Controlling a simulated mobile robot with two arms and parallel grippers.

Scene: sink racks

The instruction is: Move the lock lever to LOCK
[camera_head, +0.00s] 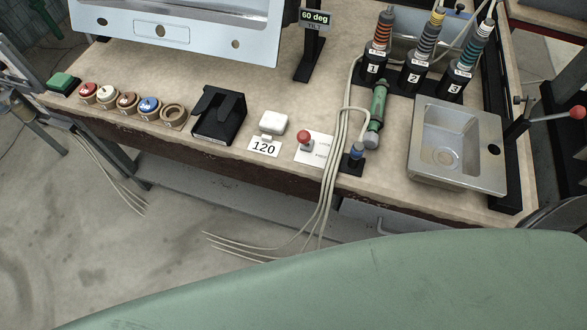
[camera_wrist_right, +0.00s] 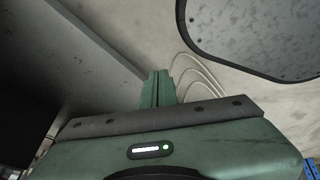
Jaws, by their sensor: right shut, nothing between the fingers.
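A small lever with a red knob (camera_head: 304,136) stands on a white card (camera_head: 319,150) near the front edge of the bench. The card has two small printed words, too small to read with certainty. A second lever with a red ball end (camera_head: 577,112) sticks out to the right beside the sink; which of the two is the lock lever I cannot tell for sure. My right gripper (camera_wrist_right: 157,80) shows in the right wrist view with its green fingers together and empty, apart from both levers. My left gripper is in neither view.
A metal sink (camera_head: 455,150) sits at the right of the bench (camera_head: 290,90). Pale cables (camera_head: 335,150) hang over the front edge beside the card. Left of it are a white button (camera_head: 272,122), a "120" label (camera_head: 264,148) and a black stand (camera_head: 218,115).

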